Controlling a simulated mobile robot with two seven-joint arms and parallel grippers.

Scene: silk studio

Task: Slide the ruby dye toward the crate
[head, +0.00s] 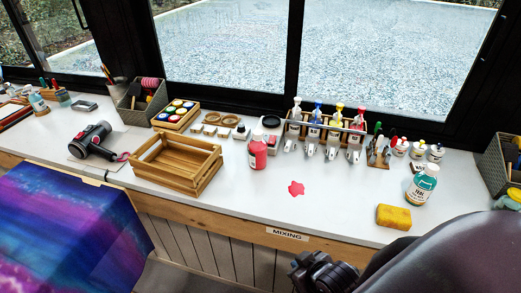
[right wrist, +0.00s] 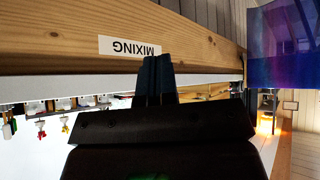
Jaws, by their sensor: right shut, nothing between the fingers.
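The ruby dye is a red bottle (head: 258,154) with a pale label, standing upright on the white counter in the head view. The crate (head: 178,182) is an empty-looking slatted wooden box to its left, with a gap of bare counter between them. My right gripper (head: 312,270) is low at the bottom of the head view, in front of the counter's edge and well short of the bottle. In the right wrist view its dark fingers (right wrist: 158,78) are together with nothing between them, near the MIXING label. My left gripper is not in view.
A red splash (head: 296,188) lies on the counter right of the bottle. A yellow sponge (head: 393,217) and a teal bottle (head: 421,186) stand to the right. A rack of pump bottles (head: 325,132) is behind. The counter's wooden front edge carries a MIXING label (head: 287,234).

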